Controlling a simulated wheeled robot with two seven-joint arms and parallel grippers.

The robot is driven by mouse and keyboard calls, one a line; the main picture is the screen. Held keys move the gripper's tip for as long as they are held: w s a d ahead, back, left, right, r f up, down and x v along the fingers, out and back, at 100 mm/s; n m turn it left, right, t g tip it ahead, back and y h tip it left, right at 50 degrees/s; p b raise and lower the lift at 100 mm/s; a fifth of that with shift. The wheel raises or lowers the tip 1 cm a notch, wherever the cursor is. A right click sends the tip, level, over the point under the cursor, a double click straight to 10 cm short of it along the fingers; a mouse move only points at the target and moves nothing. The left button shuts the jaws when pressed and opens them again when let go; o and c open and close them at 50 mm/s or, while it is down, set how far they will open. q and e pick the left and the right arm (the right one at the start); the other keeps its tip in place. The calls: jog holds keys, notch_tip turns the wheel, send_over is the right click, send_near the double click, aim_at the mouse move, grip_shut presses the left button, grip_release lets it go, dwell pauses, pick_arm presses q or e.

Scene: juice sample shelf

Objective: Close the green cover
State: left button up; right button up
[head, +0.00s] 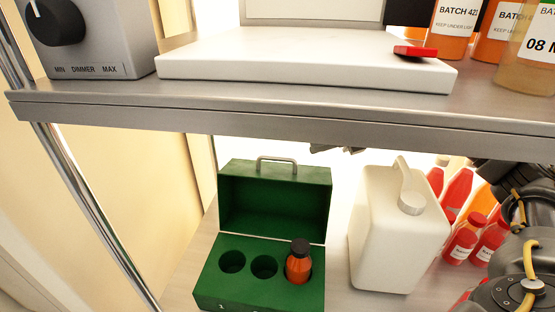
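A green box (260,270) stands on the lower shelf with its cover (274,204) raised upright at the back. The cover has a grey handle (276,162) on its top edge. The box's top has three round holes in a row. The right hole holds a small orange bottle with a dark cap (299,262); the other two are empty. My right arm comes in at the right edge. A dark part that looks like my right gripper (336,149) shows just under the upper shelf's edge, right of the cover; its fingers are mostly hidden. My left gripper is out of view.
A white jug (395,235) stands right of the box, with red bottles (465,240) beyond it. The upper shelf (300,118) overhangs the box and carries a white slab (300,68), a dimmer (90,40) and orange bottles (455,30). A metal post (95,215) stands at left.

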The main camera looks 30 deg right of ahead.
aim_at(284, 169)
jog(key=x, duration=0.9)
jog(key=shift+a+f, duration=0.1)
jog(key=shift+a, duration=0.15)
grip_shut()
